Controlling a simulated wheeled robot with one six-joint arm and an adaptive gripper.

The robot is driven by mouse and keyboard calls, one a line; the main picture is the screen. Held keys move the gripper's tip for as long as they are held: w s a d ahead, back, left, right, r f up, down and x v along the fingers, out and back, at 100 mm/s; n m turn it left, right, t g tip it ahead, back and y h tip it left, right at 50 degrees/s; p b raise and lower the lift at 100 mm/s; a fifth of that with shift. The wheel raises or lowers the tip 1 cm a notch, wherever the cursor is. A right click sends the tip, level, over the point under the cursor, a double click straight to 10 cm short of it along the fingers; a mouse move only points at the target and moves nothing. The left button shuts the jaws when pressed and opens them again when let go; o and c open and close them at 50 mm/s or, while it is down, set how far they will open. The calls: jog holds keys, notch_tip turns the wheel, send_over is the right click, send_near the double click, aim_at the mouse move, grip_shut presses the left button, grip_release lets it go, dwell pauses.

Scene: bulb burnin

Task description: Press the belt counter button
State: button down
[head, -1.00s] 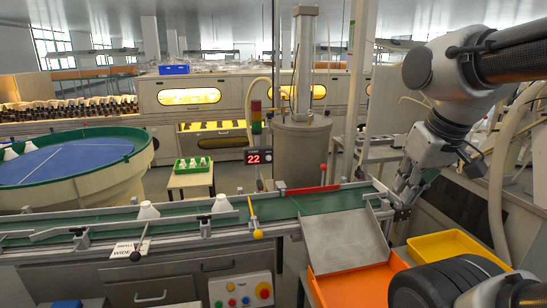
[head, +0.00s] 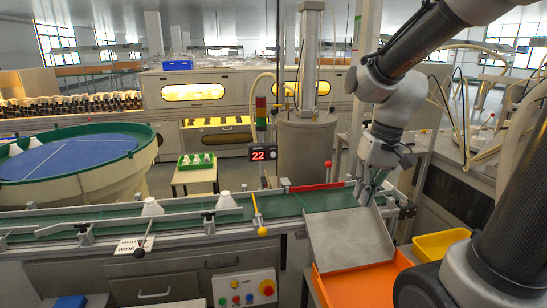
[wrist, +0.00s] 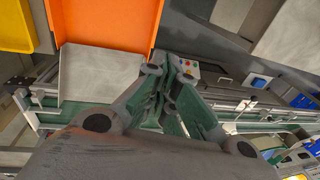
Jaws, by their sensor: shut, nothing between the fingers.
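The belt counter (head: 262,153) is a dark box with red digits reading 22, on a post behind the conveyor belt, under a signal light. I cannot clearly make out a button on it. A control panel (head: 244,289) with several coloured buttons is on the front of the conveyor cabinet; it also shows in the wrist view (wrist: 187,69). My gripper (head: 368,193) is shut and empty at the right end of the belt, beside the grey chute and right of the counter. In the wrist view my gripper (wrist: 162,84) has its fingers together, with the belt beneath.
White pieces, one of them a bulb-like item (head: 152,207), stand on the green belt (head: 300,203). The grey chute (head: 345,238) leads to an orange tray (head: 330,290). A metal cylinder (head: 305,150) stands behind.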

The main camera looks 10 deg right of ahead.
aim_at(273, 155)
jog(key=w+a+f+n+t+y, duration=0.1)
jog(key=w+a+f, duration=0.35)
jog(key=w, duration=0.55)
jog(key=w+a+f+n+t+y, duration=0.1)
jog(key=w+a+f+t, duration=0.15)
jog(key=w+f, duration=0.45)
jog(key=w+a+f+n+t+y, duration=0.1)
jog(key=w+a+f+y, duration=0.2)
jog(key=w, duration=0.9)
jog(key=w+r+n+t+h, duration=0.2)
jog(key=w+n, duration=0.3)
jog(key=w, duration=0.7)
jog(key=shift+d+t+h, duration=0.25)
jog(key=shift+t+h, duration=0.6)
jog(key=shift+h, duration=0.05)
jog(key=shift+w, duration=0.1)
jog(key=w, duration=0.8)
jog(key=shift+w, duration=0.35)
jog(key=shift+w, duration=0.4)
